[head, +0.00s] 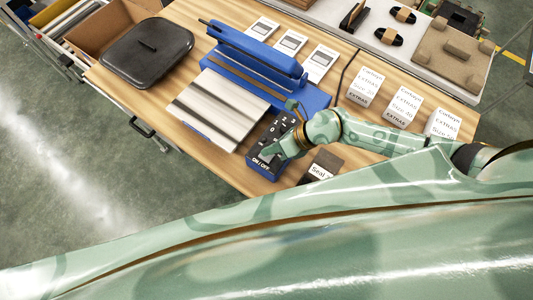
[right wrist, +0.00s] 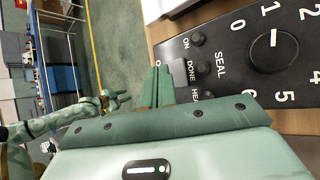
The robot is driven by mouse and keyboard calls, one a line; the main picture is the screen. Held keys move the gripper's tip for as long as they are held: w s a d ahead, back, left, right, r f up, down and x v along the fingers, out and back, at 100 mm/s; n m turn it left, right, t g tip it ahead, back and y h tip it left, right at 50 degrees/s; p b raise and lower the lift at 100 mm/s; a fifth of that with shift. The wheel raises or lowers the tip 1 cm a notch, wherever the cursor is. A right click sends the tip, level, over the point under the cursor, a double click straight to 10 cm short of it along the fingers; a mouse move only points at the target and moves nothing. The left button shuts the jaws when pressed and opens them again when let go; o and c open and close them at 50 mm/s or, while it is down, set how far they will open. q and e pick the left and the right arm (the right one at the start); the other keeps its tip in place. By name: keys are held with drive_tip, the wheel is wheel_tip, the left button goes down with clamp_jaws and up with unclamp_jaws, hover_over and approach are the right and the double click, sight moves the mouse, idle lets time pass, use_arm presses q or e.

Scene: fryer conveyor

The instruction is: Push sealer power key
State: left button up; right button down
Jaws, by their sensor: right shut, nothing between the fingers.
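The blue sealer (head: 262,68) stands on the wooden table. Its dark control panel (head: 268,134) is at its near right end and has an ON/OFF label (head: 261,162) at the near edge. My right gripper (head: 279,150) is over the near part of this panel, and the power key itself is not clearly seen. In the right wrist view my right gripper (right wrist: 157,84) is shut and empty, left of the panel's dial (right wrist: 273,50) and its small round ON, DONE and HEAT parts (right wrist: 203,67). I cannot tell whether the fingertips touch the panel. My left gripper (right wrist: 118,101) shows small there.
A dark lidded pan (head: 147,52) and a cardboard box (head: 108,30) stand to the left. White cards (head: 290,42) lie behind the sealer, more labelled cards (head: 403,105) to the right. A dark Seal card (head: 322,166) lies close to the right of the panel.

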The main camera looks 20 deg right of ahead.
drive_tip(key=shift+f, duration=0.1)
drive_tip(key=shift+f, duration=0.3)
drive_tip(key=shift+f+b, duration=0.3)
drive_tip(key=shift+b, duration=0.05)
idle(0.4)
drive_tip(key=shift+r, duration=0.1)
drive_tip(key=shift+r+p, duration=0.65)
drive_tip(key=shift+p, duration=0.2)
wheel_tip(320, 180, up, 6)
drive_tip(key=p, duration=0.6)
idle(0.8)
